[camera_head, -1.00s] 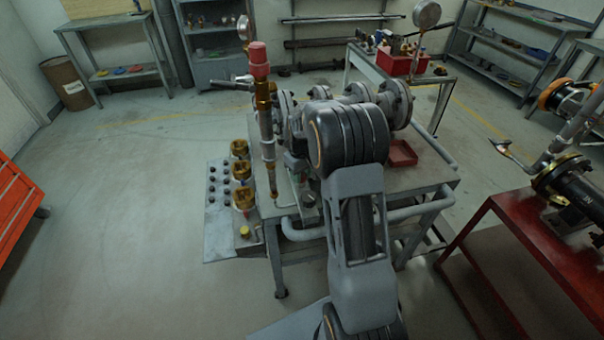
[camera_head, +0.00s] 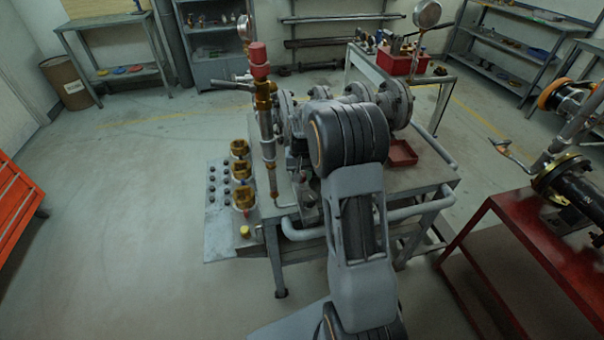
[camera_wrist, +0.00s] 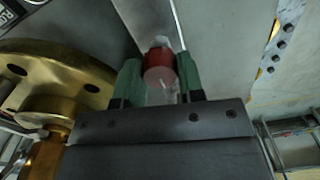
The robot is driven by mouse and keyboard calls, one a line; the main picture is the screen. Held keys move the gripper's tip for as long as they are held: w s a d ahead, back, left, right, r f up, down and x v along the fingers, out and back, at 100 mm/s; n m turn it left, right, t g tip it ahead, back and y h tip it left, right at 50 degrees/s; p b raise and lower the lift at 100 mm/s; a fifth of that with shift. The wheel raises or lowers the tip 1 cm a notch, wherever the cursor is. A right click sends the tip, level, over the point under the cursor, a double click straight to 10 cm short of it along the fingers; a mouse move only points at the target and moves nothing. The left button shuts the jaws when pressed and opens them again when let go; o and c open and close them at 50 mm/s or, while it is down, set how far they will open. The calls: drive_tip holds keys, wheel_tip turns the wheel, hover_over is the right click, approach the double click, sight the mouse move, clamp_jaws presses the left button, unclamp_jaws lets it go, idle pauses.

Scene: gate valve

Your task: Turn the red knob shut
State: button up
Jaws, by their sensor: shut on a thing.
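The red knob (camera_wrist: 159,60) shows in the wrist view as a small red cylinder with a pale tip at its far end. My gripper (camera_wrist: 160,78) has its two green fingers on either side of the knob and is shut on it. A pale, translucent-looking part lies between the fingers just below the red. In the head view my own arm hides the gripper, and I cannot make out the knob there.
A large brass flange (camera_wrist: 60,80) is close to the left of my gripper. In the head view, a red-capped upright fitting (camera_head: 260,65) stands left of my arm on the grey table (camera_head: 420,178).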

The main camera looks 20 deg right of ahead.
idle(0.4)
drive_tip(key=o, duration=0.9)
drive_tip(key=shift+r, duration=0.1)
wheel_tip(320, 180, up, 14)
drive_tip(key=shift+f, duration=0.15)
idle(0.3)
